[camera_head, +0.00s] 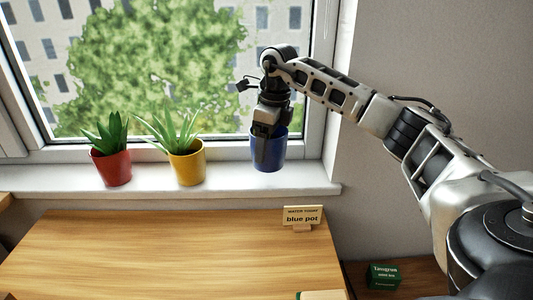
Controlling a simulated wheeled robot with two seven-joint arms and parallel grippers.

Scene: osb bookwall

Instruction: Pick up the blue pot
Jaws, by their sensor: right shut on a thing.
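The blue pot (272,153) is at the right end of the white window sill (230,186), upright. My right gripper (262,160) reaches in from the right and points down at it. It is shut on the blue pot's near left wall and covers part of it. I cannot tell whether the pot touches the sill. No plant shows in the blue pot; the gripper hides its top. My left gripper is not in view.
A red pot (111,167) and a yellow pot (187,167) with spiky plants stand left on the sill. Below is a wooden table (150,250), mostly clear, with a "blue pot" sign (302,217). A green Tangram box (383,276) lies lower right.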

